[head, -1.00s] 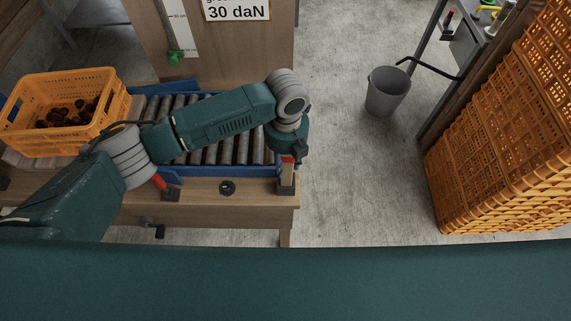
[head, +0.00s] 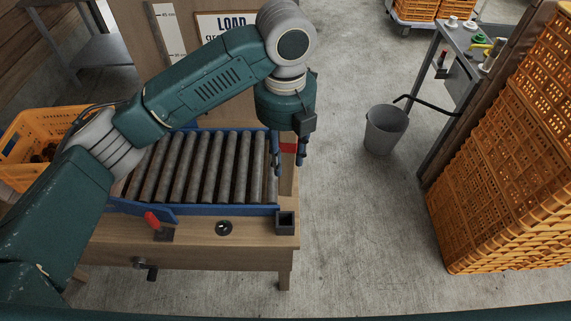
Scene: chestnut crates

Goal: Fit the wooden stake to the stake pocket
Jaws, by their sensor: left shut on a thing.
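My left gripper (head: 290,166) points down over the right end of the roller bench. It is shut on the wooden stake (head: 287,184), a pale upright bar with a red band near its top, standing between the two fingers. The stake pocket (head: 285,223) is a dark square socket at the bench's front right corner. Its opening shows empty. The stake's lower end shows behind and above the pocket in the picture, apart from it. My right gripper is not in view.
The roller conveyor (head: 200,167) has blue rails. A red-handled latch (head: 152,220) and a black ring (head: 224,228) are at the bench front. An orange crate (head: 22,128) stands at left. A grey bin (head: 386,130) and stacked orange crates (head: 500,170) are at right, with clear floor between.

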